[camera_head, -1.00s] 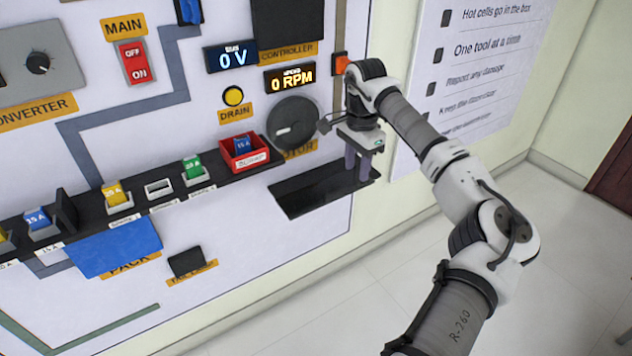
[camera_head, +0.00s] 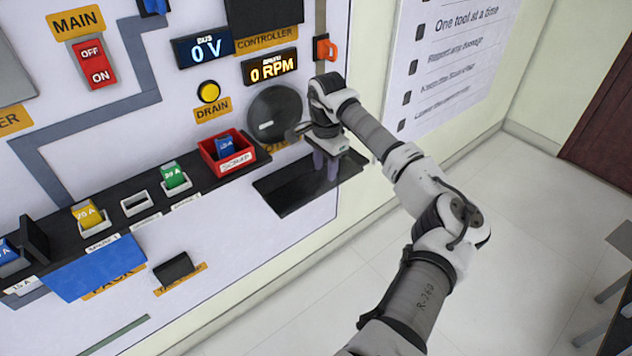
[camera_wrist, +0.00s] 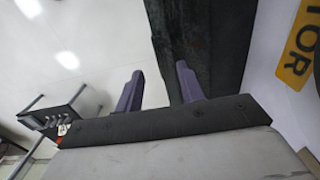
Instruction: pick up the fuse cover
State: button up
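I cannot tell for sure which thing is the fuse cover. A black upright piece (camera_head: 34,240) stands on the fuse rail at the far left, next to a blue fuse. A small black block (camera_head: 174,268) sits lower on the panel, above an orange label too blurred to read. My gripper (camera_head: 326,168) points down over the black ledge at the right end of the rail, below the dark dial. In the wrist view my gripper (camera_wrist: 158,82) has its two purple fingers apart, with nothing between them. Both black pieces are well to the left of it.
The black ledge (camera_head: 285,193) lies under my gripper. A red scrap bin (camera_head: 238,163) holding a blue fuse, a green fuse (camera_head: 173,177) and a yellow fuse (camera_head: 88,214) line the rail. A blue panel (camera_head: 95,268) hangs below. Open floor lies right.

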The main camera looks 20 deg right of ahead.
aim_at(324, 182)
jog(key=shift+w+f+p, duration=0.1)
jog(key=shift+f+p, duration=0.65)
jog(key=shift+f, duration=1.95)
jog(key=shift+c, duration=0.2)
grip_shut()
